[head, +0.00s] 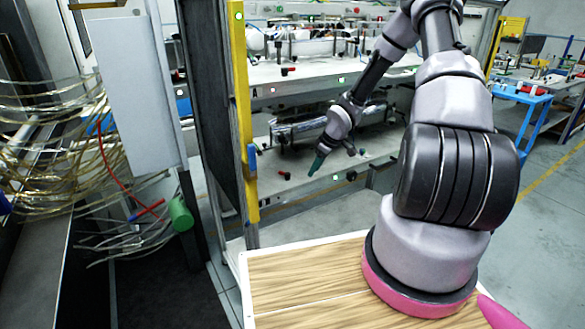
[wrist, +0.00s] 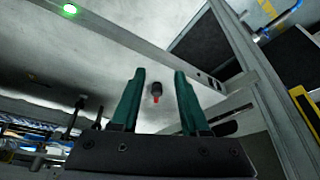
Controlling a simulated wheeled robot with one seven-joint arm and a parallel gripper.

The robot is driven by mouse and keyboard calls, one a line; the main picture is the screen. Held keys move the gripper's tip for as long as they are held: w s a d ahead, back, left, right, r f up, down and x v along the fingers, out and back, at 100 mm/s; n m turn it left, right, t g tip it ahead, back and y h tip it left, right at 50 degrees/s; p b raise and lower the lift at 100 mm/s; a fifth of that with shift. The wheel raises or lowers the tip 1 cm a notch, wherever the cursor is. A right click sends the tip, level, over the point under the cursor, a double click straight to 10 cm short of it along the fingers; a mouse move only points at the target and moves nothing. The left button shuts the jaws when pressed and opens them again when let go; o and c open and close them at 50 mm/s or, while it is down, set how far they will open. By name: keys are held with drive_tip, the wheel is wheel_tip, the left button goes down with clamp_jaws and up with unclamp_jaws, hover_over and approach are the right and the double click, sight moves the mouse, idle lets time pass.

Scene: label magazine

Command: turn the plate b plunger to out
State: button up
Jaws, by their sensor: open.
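My gripper (head: 316,164) hangs in front of the lower shelf in the head view, its teal fingers pointing down and left. In the wrist view my gripper (wrist: 156,75) is open, with nothing between its fingers. A small black plunger with a red tip (wrist: 156,92) appears in the gap between the fingers, apart from both. In the head view a small dark plunger with a red part (head: 283,175) sits on the lower shelf edge, left of the fingertips. It may be the same plunger. I cannot read a B label beside it.
An upper plate edge (head: 345,79) carries another red-tipped plunger (head: 288,71). A yellow post (head: 239,110) stands at the left of the station. A green light (wrist: 70,9) shows in the wrist view. Loose cables (head: 50,125) hang at far left. A wooden top (head: 300,285) lies in front.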

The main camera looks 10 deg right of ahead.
hover_over(284, 173)
drive_tip(key=d, duration=0.1)
drive_tip(key=shift+s, duration=0.35)
drive_tip(key=x, duration=0.3)
drive_tip(key=shift+f, duration=0.4)
drive_tip(key=shift+w+a+f, duration=0.1)
drive_tip(key=shift+w+f, duration=0.1)
drive_tip(key=shift+f, duration=0.25)
clamp_jaws()
